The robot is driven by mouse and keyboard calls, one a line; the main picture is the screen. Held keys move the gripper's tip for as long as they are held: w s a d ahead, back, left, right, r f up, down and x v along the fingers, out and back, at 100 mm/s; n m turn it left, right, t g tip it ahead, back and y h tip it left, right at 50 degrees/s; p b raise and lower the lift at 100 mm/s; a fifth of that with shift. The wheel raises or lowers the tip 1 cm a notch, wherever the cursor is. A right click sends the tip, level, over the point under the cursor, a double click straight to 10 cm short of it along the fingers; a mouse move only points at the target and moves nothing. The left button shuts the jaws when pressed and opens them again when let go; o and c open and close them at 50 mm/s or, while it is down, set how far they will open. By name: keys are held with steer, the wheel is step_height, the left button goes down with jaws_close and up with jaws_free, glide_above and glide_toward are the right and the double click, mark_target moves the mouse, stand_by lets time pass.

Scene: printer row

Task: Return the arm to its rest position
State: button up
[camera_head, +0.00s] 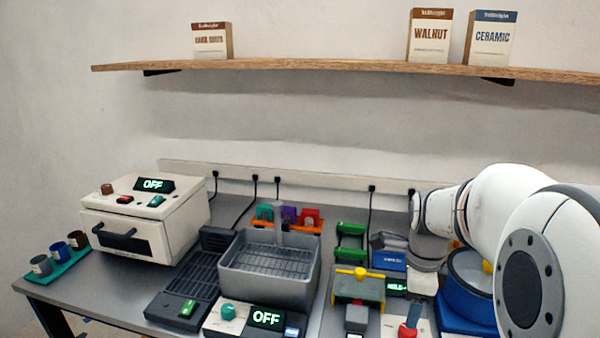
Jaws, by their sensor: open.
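My white arm (500,205) reaches in from the right edge, with a large joint close to the camera. It extends left over the right part of the bench and bends down at the wrist. My gripper (427,264) is at its end, pointing down among the items beside the blue round container (468,278). It is open, but its fingertips are small and hard to make out. I see nothing held in it.
A white oven-like box (150,222) reading OFF stands left, beside a teal tray of cups (60,270). A grey basin (268,270) stands mid-bench. A wooden shelf (330,65) hangs above.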

steer(key=s+a+r+n+t+p, duration=0.1)
steer(key=s+a+n, duration=0.9)
steer(key=n, duration=1.2)
steer(key=shift+s+a+r+t+p, duration=0.25)
steer(key=shift+s+r+t+p, duration=0.1)
steer(key=shift+s+r+t, duration=0.35)
stand_by(2.5)
